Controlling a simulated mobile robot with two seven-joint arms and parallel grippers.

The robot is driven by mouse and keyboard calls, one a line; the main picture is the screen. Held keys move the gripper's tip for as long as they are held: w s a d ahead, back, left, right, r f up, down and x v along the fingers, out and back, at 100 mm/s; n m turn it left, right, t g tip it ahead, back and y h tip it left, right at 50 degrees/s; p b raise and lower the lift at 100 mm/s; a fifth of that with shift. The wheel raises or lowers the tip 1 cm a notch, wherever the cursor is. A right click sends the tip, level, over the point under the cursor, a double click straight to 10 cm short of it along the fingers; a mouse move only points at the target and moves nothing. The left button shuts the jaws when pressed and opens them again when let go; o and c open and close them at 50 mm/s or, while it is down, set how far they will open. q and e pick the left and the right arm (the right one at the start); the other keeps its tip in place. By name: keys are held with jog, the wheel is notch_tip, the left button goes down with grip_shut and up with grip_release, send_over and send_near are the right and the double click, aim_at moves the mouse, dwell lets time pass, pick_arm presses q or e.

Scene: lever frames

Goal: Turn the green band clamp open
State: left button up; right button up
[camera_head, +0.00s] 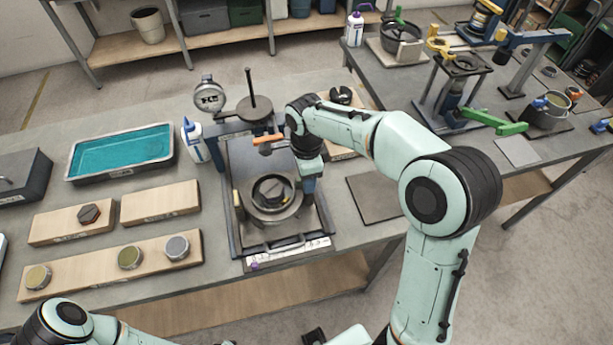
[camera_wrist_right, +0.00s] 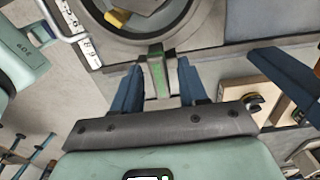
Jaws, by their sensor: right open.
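The green band clamp shows in the right wrist view as a short lever with a green stripe (camera_wrist_right: 158,74). It sticks out from the rim of a round metal vessel (camera_wrist_right: 150,40). In the head view the same round vessel (camera_head: 272,213) stands on a dark base plate, and my right gripper hides the lever there. My right gripper (camera_head: 309,187) is at the vessel's right side. In the wrist view its two dark blue fingers (camera_wrist_right: 160,90) are apart, one on each side of the lever, with gaps visible. My left gripper is not in view; only part of that arm shows at lower left.
A dial gauge (camera_head: 209,97), a white bottle (camera_head: 194,140) and an orange-handled lever (camera_head: 267,139) stand behind the vessel. A teal-filled tray (camera_head: 122,152) and wooden boards (camera_head: 110,264) lie left. A flat dark plate (camera_head: 377,197) lies right. Another green lever (camera_head: 497,122) is on the right bench.

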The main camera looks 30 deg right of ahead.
jog(key=shift+f, duration=0.1)
grip_shut()
dwell(0.3)
jog(key=n, duration=0.4)
jog(key=shift+n, duration=0.4)
jog(key=n, duration=0.4)
jog(key=shift+n+p, duration=0.3)
jog(key=shift+p, duration=0.1)
jog(key=n, duration=0.4)
jog(key=shift+d, duration=0.1)
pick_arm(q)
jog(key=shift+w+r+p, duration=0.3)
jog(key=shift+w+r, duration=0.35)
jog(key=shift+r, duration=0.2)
pick_arm(e)
jog(key=shift+n, duration=2.2)
